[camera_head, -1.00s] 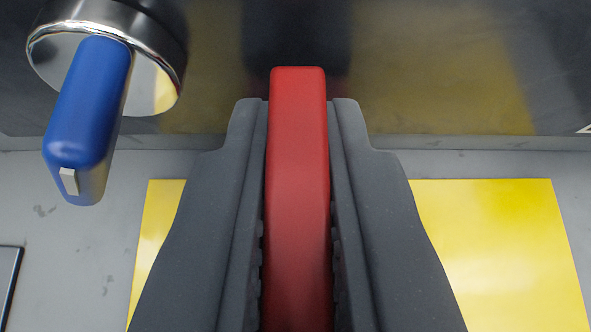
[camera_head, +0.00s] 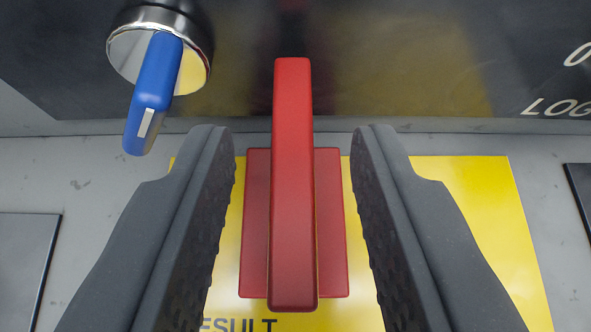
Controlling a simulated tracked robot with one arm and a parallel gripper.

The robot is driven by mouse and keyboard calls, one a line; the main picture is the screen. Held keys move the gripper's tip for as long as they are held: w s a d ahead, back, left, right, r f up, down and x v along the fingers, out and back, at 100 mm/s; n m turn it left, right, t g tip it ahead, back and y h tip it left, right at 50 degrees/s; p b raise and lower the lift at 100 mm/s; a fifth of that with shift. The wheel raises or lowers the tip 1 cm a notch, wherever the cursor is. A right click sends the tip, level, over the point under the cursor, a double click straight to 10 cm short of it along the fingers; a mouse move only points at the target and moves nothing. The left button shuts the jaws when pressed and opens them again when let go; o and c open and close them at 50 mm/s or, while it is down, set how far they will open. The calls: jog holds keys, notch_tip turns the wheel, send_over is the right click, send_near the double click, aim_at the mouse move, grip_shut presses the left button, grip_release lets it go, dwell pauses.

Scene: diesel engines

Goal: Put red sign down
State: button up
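The red sign (camera_head: 293,190) stands on the yellow panel (camera_head: 460,200) in the middle of the view. It has an upright red bar on a flat, wider red base (camera_head: 257,225). My gripper (camera_head: 293,145) is open, with one dark finger on each side of the red bar and a clear gap on both sides. The fingers do not touch the sign. Part of the lettering on the yellow panel is hidden behind the sign and my fingers.
A round chrome knob with a blue handle (camera_head: 154,92) sticks out at the upper left, close to my left finger. A dark glossy surface (camera_head: 400,60) with white lettering runs along the top. Dark panels (camera_head: 25,260) lie at both sides on the grey surface.

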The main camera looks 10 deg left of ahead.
jog(key=p+v, duration=0.2)
jog(key=v, duration=0.6)
jog(key=shift+s+r, duration=0.15)
jog(key=shift+s, duration=0.15)
jog(key=w+d+r+t+y, duration=0.1)
jog(key=w+d+r, duration=0.1)
jog(key=d+r, duration=0.8)
jog(key=w+d+r+t+y, duration=0.1)
jog(key=w+d+r, duration=0.15)
jog(key=r, duration=1.35)
jog(key=s+d+r+m+h, duration=0.1)
jog(key=s+d+r, duration=0.2)
jog(key=d+r, duration=0.3)
jog(key=s+d+r+t+h, duration=0.1)
jog(key=d+r, duration=0.5)
jog(key=d, duration=0.6)
jog(key=s+d+r+m+h, duration=0.1)
jog(key=s+d+r+h, duration=0.2)
jog(key=s+d+r, duration=0.3)
jog(key=d, duration=0.3)
jog(key=shift+d+m+t, duration=0.3)
